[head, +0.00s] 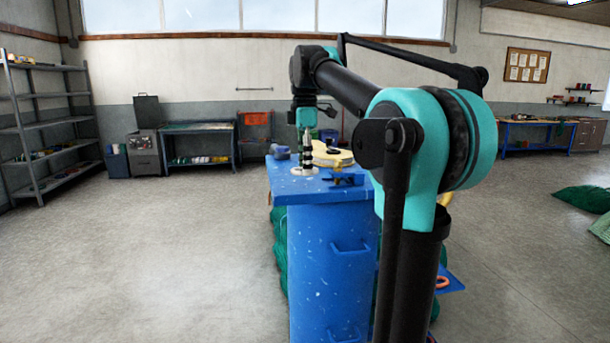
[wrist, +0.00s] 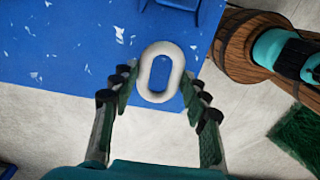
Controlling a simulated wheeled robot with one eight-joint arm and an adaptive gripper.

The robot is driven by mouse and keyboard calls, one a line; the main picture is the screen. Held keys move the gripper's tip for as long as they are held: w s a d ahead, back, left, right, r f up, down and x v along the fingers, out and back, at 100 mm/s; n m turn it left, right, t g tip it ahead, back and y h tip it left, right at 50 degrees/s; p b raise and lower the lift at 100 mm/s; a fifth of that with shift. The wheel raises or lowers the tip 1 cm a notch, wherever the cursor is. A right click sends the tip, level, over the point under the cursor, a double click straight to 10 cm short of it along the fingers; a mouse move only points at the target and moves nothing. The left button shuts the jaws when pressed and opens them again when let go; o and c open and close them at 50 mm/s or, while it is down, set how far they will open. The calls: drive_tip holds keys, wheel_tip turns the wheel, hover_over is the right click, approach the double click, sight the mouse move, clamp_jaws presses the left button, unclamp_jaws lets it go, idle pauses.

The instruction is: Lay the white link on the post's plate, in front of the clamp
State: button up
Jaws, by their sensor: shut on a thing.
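The white link (wrist: 146,72) is an oval ring between my gripper's fingertips (wrist: 160,84) in the wrist view, over the blue plate and close to its edge. In the head view my gripper (head: 306,164) points down at the plate (head: 288,189), with the white link (head: 300,172) at its tips. My gripper is shut on the link. I cannot tell whether the link touches the plate. A blue clamp (head: 345,180) sits on the plate to the right of the link; part of a blue thing, likely the clamp, shows at the top of the wrist view (wrist: 180,5).
In the wrist view a brown wooden round thing (wrist: 235,50) stands right of the plate. Green netting (head: 280,250) hangs beside the blue post (head: 325,265). The floor at left is clear.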

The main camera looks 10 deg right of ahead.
sight(305, 186)
drive_tip(key=shift+f, duration=1.65)
drive_tip(key=shift+f, duration=0.1)
drive_tip(key=o, duration=1.4)
drive_tip(key=shift+c, duration=0.2)
wheel_tip(305, 186, up, 12)
